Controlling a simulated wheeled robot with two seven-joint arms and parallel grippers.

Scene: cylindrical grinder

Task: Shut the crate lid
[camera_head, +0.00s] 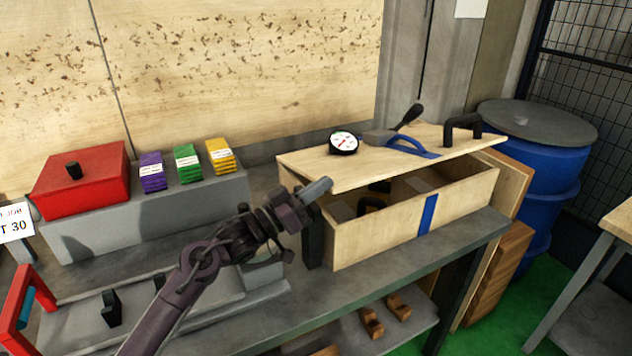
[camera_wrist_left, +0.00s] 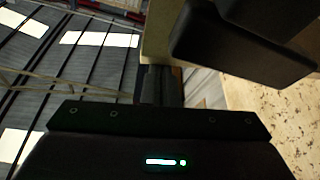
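The wooden crate (camera_head: 390,232) stands on the grey bench, with a blue strap strip on its front. Its pale wooden lid (camera_head: 310,165) is partly open, with a gap along the front that shows dark things inside. A dial gauge (camera_head: 343,143), a blue handle (camera_head: 412,148) and a black handle (camera_head: 463,130) are on top of the lid. My left gripper (camera_head: 312,208) is at the crate's left front corner, close to the lid's edge; whether it touches is unclear. Its finger opening cannot be made out. The left wrist view shows dark gripper parts (camera_wrist_left: 160,85) beside a pale wooden edge. My right gripper is out of view.
A red box (camera_head: 82,180) and purple, green and yellow stacks (camera_head: 187,164) stand on a grey ledge left of the crate. A blue barrel (camera_head: 540,160) stands behind right. Wooden blocks (camera_head: 398,306) lie on the lower shelf.

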